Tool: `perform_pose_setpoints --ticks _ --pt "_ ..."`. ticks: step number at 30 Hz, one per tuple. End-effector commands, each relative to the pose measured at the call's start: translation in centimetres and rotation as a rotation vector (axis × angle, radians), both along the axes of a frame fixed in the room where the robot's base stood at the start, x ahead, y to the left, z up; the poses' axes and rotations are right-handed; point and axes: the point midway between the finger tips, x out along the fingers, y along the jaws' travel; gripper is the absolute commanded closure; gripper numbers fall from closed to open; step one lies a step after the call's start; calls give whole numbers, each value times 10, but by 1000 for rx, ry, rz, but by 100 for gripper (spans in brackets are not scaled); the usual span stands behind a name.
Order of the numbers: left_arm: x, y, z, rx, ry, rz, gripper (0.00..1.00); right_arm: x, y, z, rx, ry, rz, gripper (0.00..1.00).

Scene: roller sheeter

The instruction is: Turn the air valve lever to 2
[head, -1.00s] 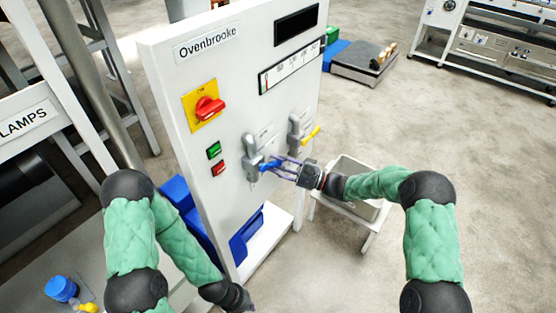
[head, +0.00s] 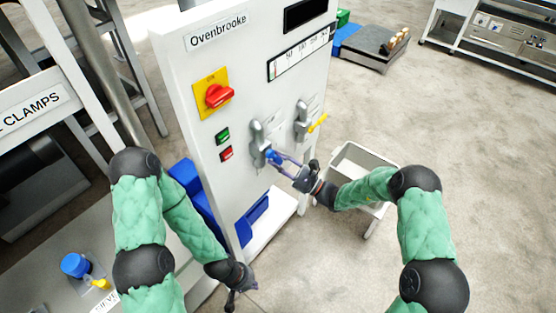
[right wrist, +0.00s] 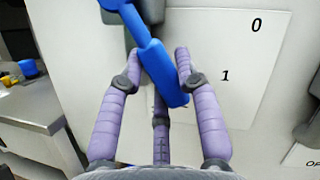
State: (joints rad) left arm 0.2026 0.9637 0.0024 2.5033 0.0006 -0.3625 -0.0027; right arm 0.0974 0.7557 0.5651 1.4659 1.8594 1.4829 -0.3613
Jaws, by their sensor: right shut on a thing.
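The blue valve lever (right wrist: 163,72) runs from its grey valve body at the top down and slightly right in the right wrist view. In the head view the blue lever (head: 273,157) sits on the panel's left valve (head: 258,135). My right gripper (head: 283,163) is shut on the blue lever, its purple fingers (right wrist: 158,75) on either side of it. A plate (right wrist: 240,70) right of the lever shows 0 above and 1 lower; the lever's tip is slightly below the 1's height. No 2 is visible. My left gripper (head: 235,290) hangs low, away from the panel; its fingers are unclear.
A yellow lever (head: 318,123) is on the valve just right of the blue one. A red rotary switch (head: 217,95) and green and red buttons (head: 224,143) are to the left. A grey bin (head: 365,165) on a stand is close to my right forearm.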

Motion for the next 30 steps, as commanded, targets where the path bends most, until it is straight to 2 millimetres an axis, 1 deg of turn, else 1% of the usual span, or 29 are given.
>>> perform_pose_setpoints --ticks 10,11,12,13,24,26,30 --pt "0 0 0 0 0 0 100 0 0 0 1 2 -1 100" --pt "0 0 0 0 0 0 100 0 0 0 1 2 -1 61" --pt "0 0 0 0 0 0 100 0 0 0 1 2 -1 50" --pt "0 0 0 0 0 0 100 0 0 0 1 2 -1 42" --pt "0 0 0 0 0 0 100 -1 -2 -1 0 1 -1 42" --pt "0 0 0 0 0 0 100 -2 -5 -2 0 1 -1 42" --pt "0 0 0 0 0 0 100 -8 -22 -8 0 2 -4 42"
